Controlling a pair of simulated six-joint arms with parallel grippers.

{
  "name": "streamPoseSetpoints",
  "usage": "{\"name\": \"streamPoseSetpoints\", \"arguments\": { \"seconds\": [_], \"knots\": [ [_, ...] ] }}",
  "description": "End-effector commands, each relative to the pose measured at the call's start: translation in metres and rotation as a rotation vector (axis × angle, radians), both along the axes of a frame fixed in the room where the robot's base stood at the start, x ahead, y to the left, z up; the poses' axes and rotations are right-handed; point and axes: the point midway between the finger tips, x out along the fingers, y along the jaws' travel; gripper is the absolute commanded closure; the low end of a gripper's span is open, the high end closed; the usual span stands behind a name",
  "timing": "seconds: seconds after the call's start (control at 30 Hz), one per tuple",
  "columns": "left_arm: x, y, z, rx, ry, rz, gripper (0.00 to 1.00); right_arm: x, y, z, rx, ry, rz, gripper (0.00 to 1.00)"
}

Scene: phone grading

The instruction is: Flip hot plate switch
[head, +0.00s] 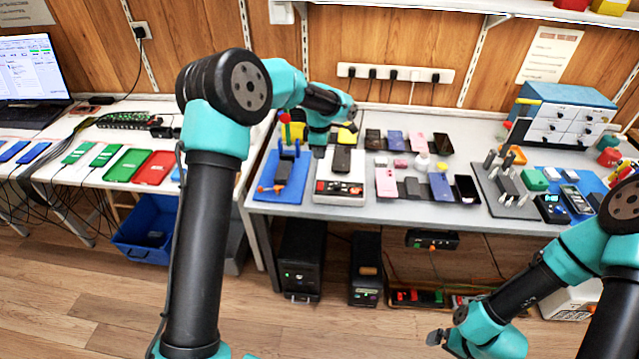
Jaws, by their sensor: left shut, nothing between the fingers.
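The hot plate (350,198) is a white box with a dark front control panel, on the grey bench at the centre of the head view. Small red and light marks show on its panel, but the switch position is too small to tell. A dark phone-like slab (342,160) lies on top of it. My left gripper (319,152) points down above the hot plate's back left corner, shut and empty. I cannot tell whether it touches anything. My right gripper (436,338) is low at the bottom, away from the bench; its fingers are unclear.
A blue mat (297,189) with a dark holder lies left of the hot plate. Several phones, including a pink one (386,182), lie to the right. A tool rack and a blue drawer cabinet (565,115) stand farther right. A power strip (395,73) is on the wall.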

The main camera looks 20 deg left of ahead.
Motion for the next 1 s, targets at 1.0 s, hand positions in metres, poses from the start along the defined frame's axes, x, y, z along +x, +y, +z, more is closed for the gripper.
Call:
{"name": "streamPoseSetpoints", "arguments": {
  "seconds": [1.0],
  "knots": [
    [0.001, 0.001, -0.065, 0.007, 0.004, 0.023, 1.00, 0.000, 0.000, 0.000, 0.000, 0.000, 0.000, 0.00]
  ]
}}
